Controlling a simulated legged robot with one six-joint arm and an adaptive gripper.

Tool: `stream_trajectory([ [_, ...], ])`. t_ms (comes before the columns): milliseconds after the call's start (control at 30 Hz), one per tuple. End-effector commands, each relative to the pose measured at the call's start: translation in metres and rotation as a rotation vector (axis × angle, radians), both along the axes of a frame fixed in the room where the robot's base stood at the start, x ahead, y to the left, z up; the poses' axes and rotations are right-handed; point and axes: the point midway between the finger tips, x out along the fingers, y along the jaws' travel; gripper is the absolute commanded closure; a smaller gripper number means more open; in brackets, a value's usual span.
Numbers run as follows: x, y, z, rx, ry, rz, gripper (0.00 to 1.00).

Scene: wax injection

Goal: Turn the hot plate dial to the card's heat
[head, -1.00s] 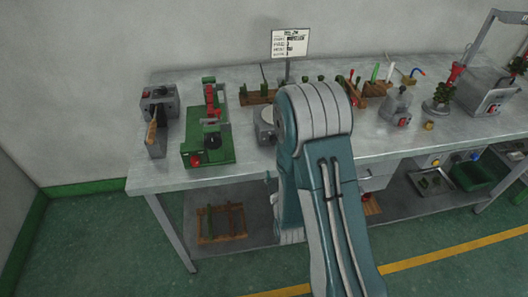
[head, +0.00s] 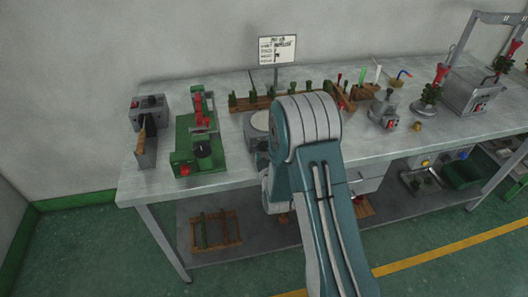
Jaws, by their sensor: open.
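The card (head: 278,50) stands on a thin post at the back of the bench, with a few lines of dark writing too small to read. My arm fills the middle foreground. My gripper is not visible; the arm's upper links hide whatever lies behind them.
A green machine (head: 200,150) and a grey box unit (head: 146,148) with a wooden handle stand left of the hot plate on the bench (head: 225,183). A grey pot (head: 382,108) and other equipment stand to the right. The near-left floor is clear.

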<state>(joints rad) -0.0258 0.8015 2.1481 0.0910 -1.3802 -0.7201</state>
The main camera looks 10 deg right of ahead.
Motion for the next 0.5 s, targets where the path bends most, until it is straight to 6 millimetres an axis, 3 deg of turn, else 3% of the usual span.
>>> stream_trajectory([
  [167,0.0001,0.0026,-0.0001,-0.003,0.000,0.000,0.23],
  [200,0.0000,0.0030,-0.0002,-0.003,0.001,0.001,0.32],
  [300,-0.0001,0.0034,-0.0002,-0.003,0.001,0.001,0.76],
  [367,-0.0001,0.0035,-0.0002,-0.004,0.000,0.000,1.00],
  [500,0.0002,0.0039,0.0000,-0.003,0.000,0.003,1.00],
])
